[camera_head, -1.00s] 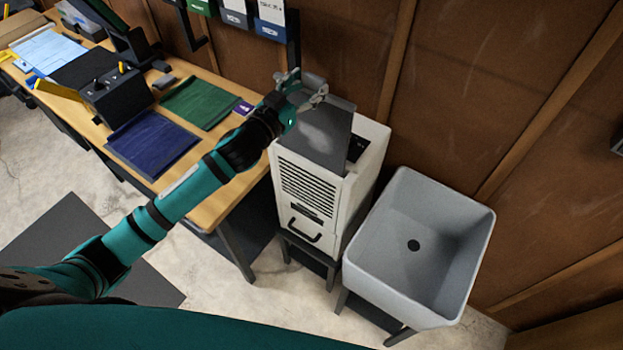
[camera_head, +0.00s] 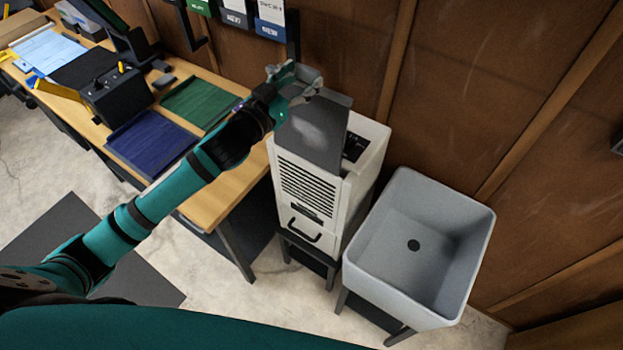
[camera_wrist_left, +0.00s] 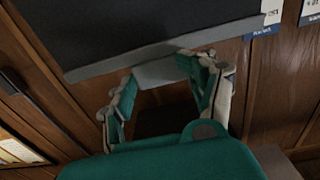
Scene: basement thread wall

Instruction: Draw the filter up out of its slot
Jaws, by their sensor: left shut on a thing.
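The filter (camera_head: 313,138) is a flat dark grey panel with a paler smudge. In the head view it stands above the top of a white louvred unit (camera_head: 364,165), slightly tilted. My left gripper (camera_head: 306,88) is shut on its upper end. In the left wrist view the filter (camera_wrist_left: 150,28) fills the top, with a light grey edge strip and a tab between the fingers of the left gripper (camera_wrist_left: 165,75). The dark opening in the unit's top shows behind the panel; the panel hides the slot, so I cannot tell whether its lower edge is clear. My right gripper is not in view.
A grey sink (camera_head: 440,215) stands close to the unit's right. A wooden bench (camera_head: 222,185) with green (camera_head: 200,100) and blue (camera_head: 150,142) mats is at the left. The brown panelled wall (camera_head: 480,80) is close behind. Boxes hang above.

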